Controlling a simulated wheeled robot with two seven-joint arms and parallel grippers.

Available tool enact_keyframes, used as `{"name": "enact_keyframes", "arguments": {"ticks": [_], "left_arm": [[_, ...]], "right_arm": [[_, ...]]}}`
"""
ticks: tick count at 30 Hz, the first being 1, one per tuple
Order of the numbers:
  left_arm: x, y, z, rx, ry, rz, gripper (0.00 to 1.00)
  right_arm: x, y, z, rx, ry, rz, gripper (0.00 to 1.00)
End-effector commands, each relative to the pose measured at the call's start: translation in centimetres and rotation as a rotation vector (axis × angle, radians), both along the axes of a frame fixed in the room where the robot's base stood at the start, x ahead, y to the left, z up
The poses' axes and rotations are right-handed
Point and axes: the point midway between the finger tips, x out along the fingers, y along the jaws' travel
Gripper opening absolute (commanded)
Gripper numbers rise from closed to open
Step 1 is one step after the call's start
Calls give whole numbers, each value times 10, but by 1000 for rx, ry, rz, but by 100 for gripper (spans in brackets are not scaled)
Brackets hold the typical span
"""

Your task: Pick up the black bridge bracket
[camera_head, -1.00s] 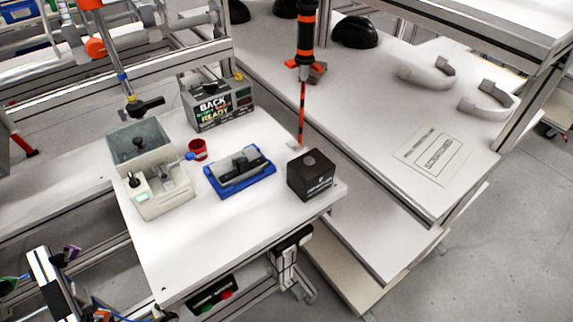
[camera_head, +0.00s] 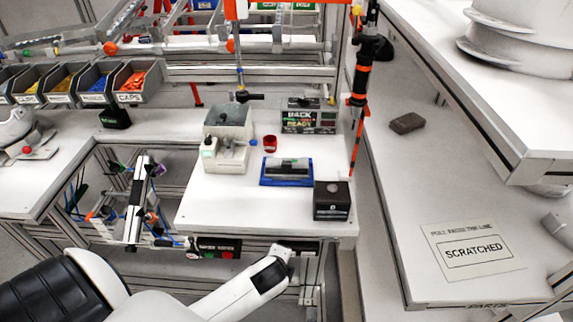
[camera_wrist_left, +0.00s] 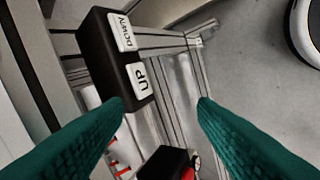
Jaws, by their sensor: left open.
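A dark grey-and-black part (camera_head: 288,168) sits in a blue fixture (camera_head: 265,183) on the white workbench in the head view; it may be the bridge bracket, but it is too small to be sure. My left arm (camera_head: 235,296) reaches in from the lower left, below the bench's front edge. Its fingers cannot be made out there. In the left wrist view my left gripper (camera_wrist_left: 160,108) has two teal fingers spread apart with nothing between them. The bracket does not show in that view. My right gripper is in no view.
A black box (camera_head: 332,202) stands at the bench's right corner. A beige machine (camera_head: 226,155), a red cup (camera_head: 270,143) and a display sign (camera_head: 308,118) are behind. A black UP/DOWN switch box (camera_wrist_left: 112,60) is near my left fingers. A tool hangs (camera_head: 362,75) above.

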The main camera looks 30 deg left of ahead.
Motion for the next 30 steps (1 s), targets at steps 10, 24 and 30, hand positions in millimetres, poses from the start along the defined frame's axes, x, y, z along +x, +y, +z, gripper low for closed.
{"name": "enact_keyframes", "arguments": {"ticks": [10, 24, 30], "left_arm": [[24, 10, 107, 308, -48, -254, 53], [95, 47, 186, 1074, 69, -716, 53], [115, 59, 188, 1151, 97, -751, 53]], "right_arm": [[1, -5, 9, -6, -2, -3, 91], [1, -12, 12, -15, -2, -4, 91], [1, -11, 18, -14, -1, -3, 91]]}}
